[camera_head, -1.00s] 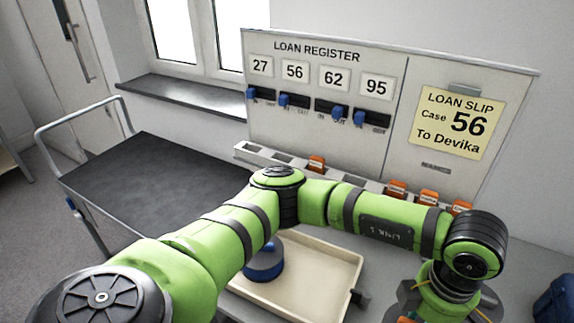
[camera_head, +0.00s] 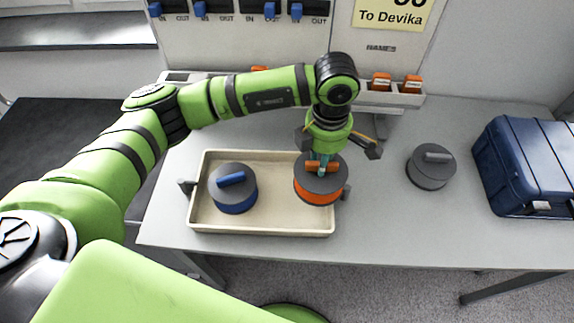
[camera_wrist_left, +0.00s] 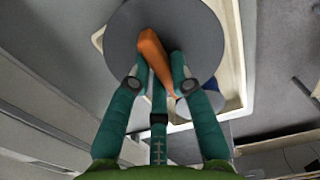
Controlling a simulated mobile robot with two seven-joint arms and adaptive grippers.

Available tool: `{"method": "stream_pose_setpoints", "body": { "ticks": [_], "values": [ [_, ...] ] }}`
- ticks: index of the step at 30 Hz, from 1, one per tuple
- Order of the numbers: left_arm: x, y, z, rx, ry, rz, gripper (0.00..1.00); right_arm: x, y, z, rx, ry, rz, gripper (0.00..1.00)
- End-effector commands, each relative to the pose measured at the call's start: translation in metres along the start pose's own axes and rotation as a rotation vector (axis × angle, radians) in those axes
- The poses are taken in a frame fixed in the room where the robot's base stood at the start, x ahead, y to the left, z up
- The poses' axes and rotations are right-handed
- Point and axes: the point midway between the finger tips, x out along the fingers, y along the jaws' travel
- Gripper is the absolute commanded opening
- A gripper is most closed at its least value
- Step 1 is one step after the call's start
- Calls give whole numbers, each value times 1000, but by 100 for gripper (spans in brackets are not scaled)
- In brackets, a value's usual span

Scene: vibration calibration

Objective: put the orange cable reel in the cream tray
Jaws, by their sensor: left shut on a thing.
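The orange cable reel (camera_head: 318,194), with a grey top and an orange handle, is over the right end of the cream tray (camera_head: 262,231). My left gripper (camera_head: 321,167) points down and is shut on its handle. In the left wrist view the reel's grey top (camera_wrist_left: 195,35) fills the upper middle, with the fingers (camera_wrist_left: 160,75) at the orange handle (camera_wrist_left: 152,50). The tray rim (camera_wrist_left: 235,50) shows beyond it. The reel looks slightly raised, but the gap to the tray floor cannot be judged. My right gripper is out of view.
A blue cable reel (camera_head: 234,200) stands in the tray's left half. A grey reel (camera_head: 431,169) and a dark blue case (camera_head: 528,168) stand on the grey table (camera_head: 400,222) to the right. The register board (camera_head: 250,50) with its card rack is behind.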

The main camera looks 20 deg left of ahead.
Motion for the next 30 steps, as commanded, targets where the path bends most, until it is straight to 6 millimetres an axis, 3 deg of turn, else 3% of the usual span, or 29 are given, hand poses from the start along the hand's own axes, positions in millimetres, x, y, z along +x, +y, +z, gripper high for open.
{"method": "stream_pose_setpoints", "body": {
  "ticks": [3, 9, 14, 21, 30],
  "values": [
    [10, 2, -28, -5, 3, -2, 0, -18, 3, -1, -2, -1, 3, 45],
    [28, 5, -53, 0, 0, 1, 0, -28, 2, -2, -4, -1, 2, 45],
    [38, 4, -57, 0, 0, -1, 0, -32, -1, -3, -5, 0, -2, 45],
    [68, 5, -56, 0, 0, 0, 0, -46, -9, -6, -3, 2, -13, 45],
    [74, 6, -56, 1, -2, 3, 0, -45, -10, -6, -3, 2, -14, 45]
  ]
}}
